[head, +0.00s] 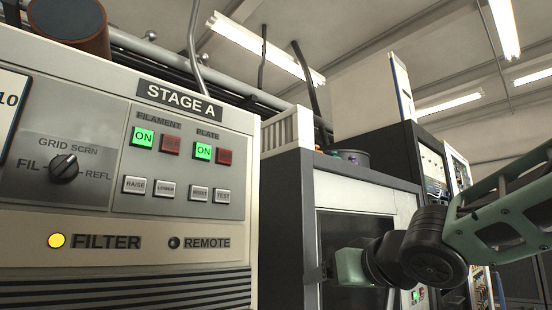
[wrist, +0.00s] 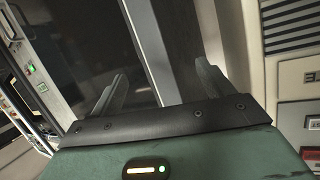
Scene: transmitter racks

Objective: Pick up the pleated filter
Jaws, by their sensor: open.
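The pleated filter (head: 287,130) looks to be the white, upright-ribbed block on top of the dark-sided cabinet, just right of the STAGE A cabinet. Its lower edge meets the cabinet top. My gripper (head: 318,274) is well below it and to its right, in front of the cabinet's dark front panel. In the wrist view my gripper (wrist: 162,80) has its two fingers wide apart with nothing between them. Behind them are the dark panel and a grey frame strip. I cannot make out the filter in the wrist view.
The STAGE A cabinet (head: 120,212) fills the left, with a lit yellow FILTER lamp (head: 57,241). Pipes run behind.

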